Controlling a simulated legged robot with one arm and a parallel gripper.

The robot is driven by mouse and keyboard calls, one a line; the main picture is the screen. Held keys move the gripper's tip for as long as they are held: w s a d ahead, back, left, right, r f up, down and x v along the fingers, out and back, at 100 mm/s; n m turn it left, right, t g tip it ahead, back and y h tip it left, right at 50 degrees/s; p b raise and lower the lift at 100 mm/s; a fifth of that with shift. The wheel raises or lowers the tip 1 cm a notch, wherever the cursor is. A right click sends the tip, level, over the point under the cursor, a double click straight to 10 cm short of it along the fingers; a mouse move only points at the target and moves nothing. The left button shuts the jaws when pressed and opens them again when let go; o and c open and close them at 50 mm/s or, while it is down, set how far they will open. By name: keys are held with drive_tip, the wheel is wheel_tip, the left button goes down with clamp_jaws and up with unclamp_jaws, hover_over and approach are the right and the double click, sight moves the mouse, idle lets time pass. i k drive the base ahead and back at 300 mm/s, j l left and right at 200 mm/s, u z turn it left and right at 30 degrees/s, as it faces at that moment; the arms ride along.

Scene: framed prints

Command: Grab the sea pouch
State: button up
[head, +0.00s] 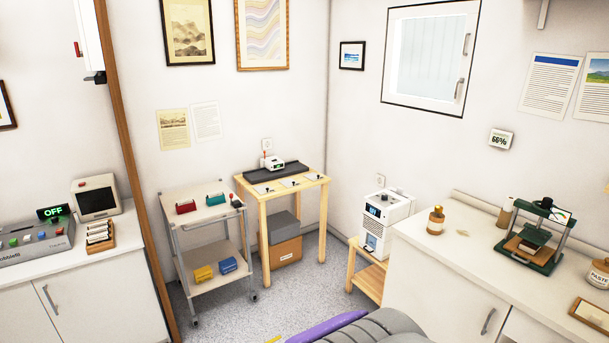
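No item in the head view carries a label that I can read as the sea pouch. Small coloured pouch-like items lie on a two-tier cart (203,217). A red one (186,207) and a teal one (215,199) are on its top shelf. A yellow one (203,273) and a blue one (228,265) are on its lower shelf. I cannot tell which of them is the sea pouch. My gripper is not in view. Purple and grey parts of my own body show at the bottom edge, well apart from the cart.
A wooden table (262,206) with a small white device stands right of the cart, boxes (284,252) beneath it. A white counter (435,263) with a green press (537,236) fills the right. A cabinet (100,301) stands left. Grey floor (285,302) is open in front of the cart.

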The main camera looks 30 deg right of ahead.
sight(288, 183)
drive_tip(key=i+l+z, duration=0.2)
drive_tip(key=i+l, duration=0.2)
drive_tip(key=i, duration=0.25)
drive_tip(key=i+l+z, duration=0.2)
drive_tip(key=i+l, duration=0.15)
drive_tip(key=i, duration=0.35)
drive_tip(key=i+l+z, duration=0.2)
drive_tip(key=i, duration=0.5)
drive_tip(key=i+z, duration=0.25)
drive_tip(key=i, duration=0.5)
